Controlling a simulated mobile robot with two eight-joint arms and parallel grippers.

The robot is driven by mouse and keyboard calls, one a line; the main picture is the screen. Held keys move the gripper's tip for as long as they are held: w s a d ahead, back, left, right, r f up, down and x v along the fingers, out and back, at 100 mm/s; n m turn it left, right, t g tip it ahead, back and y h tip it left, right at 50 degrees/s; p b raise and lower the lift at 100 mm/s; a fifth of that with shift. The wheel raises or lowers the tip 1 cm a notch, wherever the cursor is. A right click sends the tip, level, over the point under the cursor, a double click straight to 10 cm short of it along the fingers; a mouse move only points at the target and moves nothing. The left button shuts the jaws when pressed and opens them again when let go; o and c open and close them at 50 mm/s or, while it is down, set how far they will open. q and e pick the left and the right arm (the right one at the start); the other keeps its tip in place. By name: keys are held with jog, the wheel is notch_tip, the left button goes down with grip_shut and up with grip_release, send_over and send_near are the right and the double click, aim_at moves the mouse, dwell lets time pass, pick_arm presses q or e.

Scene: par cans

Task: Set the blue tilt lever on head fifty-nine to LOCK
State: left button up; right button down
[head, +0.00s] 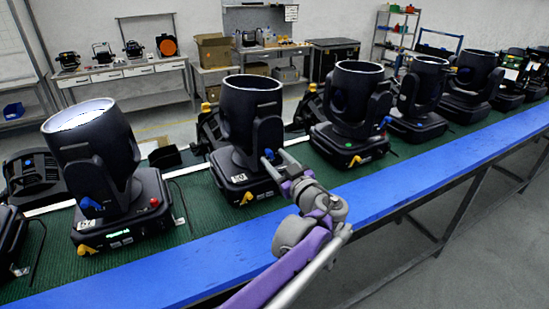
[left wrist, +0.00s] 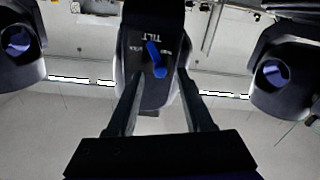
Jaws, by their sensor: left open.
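The moving head (head: 250,115) in front of my left arm has a white number plate (head: 238,178), too small to read surely, perhaps 59. Its blue tilt lever (head: 268,154) is on the side of the yoke arm. My left gripper (head: 276,161) is open at this lever. In the left wrist view the blue lever (left wrist: 156,60) lies between the open fingers, under the word TILT, slanting slightly from upper left to lower right. Small side lettering is unreadable. I cannot tell whether the fingers touch the lever. My right gripper is not in view.
Several similar heads stand in a row on the green belt (head: 160,245), including one at left with a blue lever (head: 90,206). A blue rail (head: 400,190) runs along the front edge. Benches (head: 125,72) and shelves stand behind. Grey floor lies at right.

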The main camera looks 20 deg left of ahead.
pick_arm(q)
jog(key=shift+w+a, duration=0.3)
jog(key=shift+a, duration=0.05)
grip_shut()
